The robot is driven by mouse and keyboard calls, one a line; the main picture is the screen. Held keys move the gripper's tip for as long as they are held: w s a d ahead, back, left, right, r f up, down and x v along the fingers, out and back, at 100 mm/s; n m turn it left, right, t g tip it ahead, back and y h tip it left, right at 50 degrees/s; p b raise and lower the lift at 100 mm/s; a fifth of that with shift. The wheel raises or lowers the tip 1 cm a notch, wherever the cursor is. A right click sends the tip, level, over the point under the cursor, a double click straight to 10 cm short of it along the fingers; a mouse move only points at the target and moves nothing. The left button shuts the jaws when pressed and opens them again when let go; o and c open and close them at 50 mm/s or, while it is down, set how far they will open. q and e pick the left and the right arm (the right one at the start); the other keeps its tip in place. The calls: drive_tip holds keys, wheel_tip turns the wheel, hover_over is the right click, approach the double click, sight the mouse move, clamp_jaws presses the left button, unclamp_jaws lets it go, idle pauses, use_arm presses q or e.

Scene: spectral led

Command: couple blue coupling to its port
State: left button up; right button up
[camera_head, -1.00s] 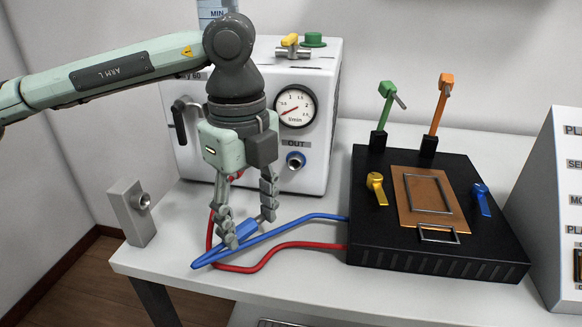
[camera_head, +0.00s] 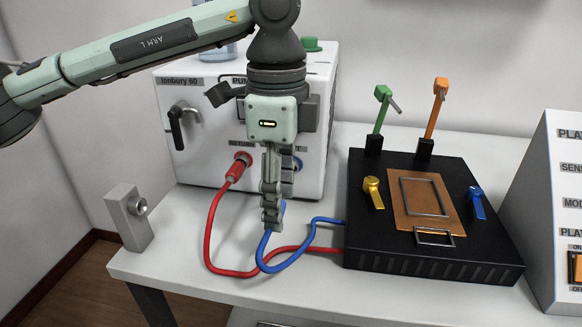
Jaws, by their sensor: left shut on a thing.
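My left gripper (camera_head: 272,220) is shut on the blue coupling (camera_head: 282,207), just above the table in front of the white pump unit. Its fingers hide most of the coupling. The blue hose (camera_head: 290,263) loops from the coupling below the fingers, across the table to the black block. The blue-ringed port (camera_head: 297,164) is on the unit's front face, behind and above the coupling, and is partly hidden by my gripper. The coupling is apart from the port. My right gripper is not in view.
The red coupling (camera_head: 236,169) sits in the return port, its red hose (camera_head: 208,225) crossing under the blue one. The black block (camera_head: 450,262) with upright levers stands to the right. A grey bracket (camera_head: 128,217) stands at the left table edge. The front table strip is clear.

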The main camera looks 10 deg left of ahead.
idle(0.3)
use_arm(q)
drive_tip(key=w, duration=0.5)
drive_tip(key=shift+w+d+r, duration=0.1)
drive_tip(key=shift+w, duration=0.2)
idle(0.3)
drive_tip(key=o, duration=0.5)
drive_tip(key=shift+w+r, duration=0.1)
drive_tip(key=shift+r, duration=0.05)
clamp_jaws()
